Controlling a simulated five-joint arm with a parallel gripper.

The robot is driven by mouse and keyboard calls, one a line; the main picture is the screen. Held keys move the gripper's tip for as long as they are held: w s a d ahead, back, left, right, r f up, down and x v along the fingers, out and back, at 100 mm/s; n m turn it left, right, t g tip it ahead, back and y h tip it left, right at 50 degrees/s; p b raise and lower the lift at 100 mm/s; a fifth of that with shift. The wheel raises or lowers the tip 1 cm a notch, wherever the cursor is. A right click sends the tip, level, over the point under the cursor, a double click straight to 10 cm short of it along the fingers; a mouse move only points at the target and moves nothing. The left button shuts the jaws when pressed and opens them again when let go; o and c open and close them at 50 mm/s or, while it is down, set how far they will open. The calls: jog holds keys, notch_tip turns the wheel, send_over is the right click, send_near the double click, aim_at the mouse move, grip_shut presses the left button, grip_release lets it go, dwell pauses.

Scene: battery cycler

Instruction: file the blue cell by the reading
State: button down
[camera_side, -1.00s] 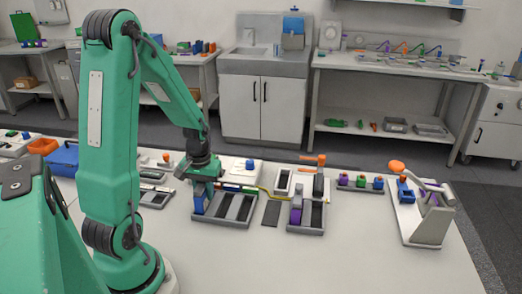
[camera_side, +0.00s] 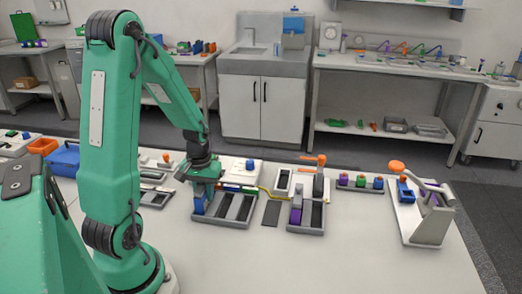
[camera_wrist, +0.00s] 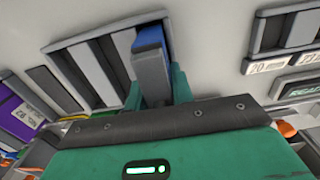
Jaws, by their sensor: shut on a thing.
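The blue cell (camera_side: 199,204) is upright at the left end of a grey tray with long slots (camera_side: 237,222). In the wrist view, the cell's blue part (camera_wrist: 149,38) shows beyond a grey part, over the slot at one end of the tray (camera_wrist: 78,42). My gripper (camera_side: 204,184) is shut on the cell from above. In the wrist view, its green fingers (camera_wrist: 157,92) stand on both sides of it. The cell's lower end is hidden, so I cannot tell how deep it sits. No readable cell reading shows.
Right of the tray lie a dark flat strip (camera_side: 271,213) and a second grey tray (camera_side: 305,228) holding a purple block (camera_side: 296,211). A white box (camera_side: 243,173) stands behind. A lever fixture (camera_side: 432,218) is at far right. The front table is clear.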

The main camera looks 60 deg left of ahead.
jog(key=c, duration=1.1)
grip_release()
jog(key=shift+r, duration=0.15)
jog(key=shift+r, duration=3.8)
jog(key=shift+w+d+r, duration=0.15)
jog(key=shift+d+r, duration=0.25)
jog(key=shift+d, duration=0.05)
jog(key=s+d+r+m+t, duration=0.1)
jog(key=d+r+m+t, duration=0.1)
jog(key=d, duration=0.4)
jog(key=s+d+r+m+t, duration=0.1)
jog(key=d+r+m, duration=0.3)
jog(key=d+r, duration=0.2)
jog(key=s+d+r+m+t, duration=0.1)
jog(key=d+r+m+t, duration=0.1)
jog(key=d+r, duration=0.3)
jog(key=shift+s+d+m+t, duration=0.1)
jog(key=shift+d+m+t, duration=0.2)
jog(key=shift+d+m, duration=0.3)
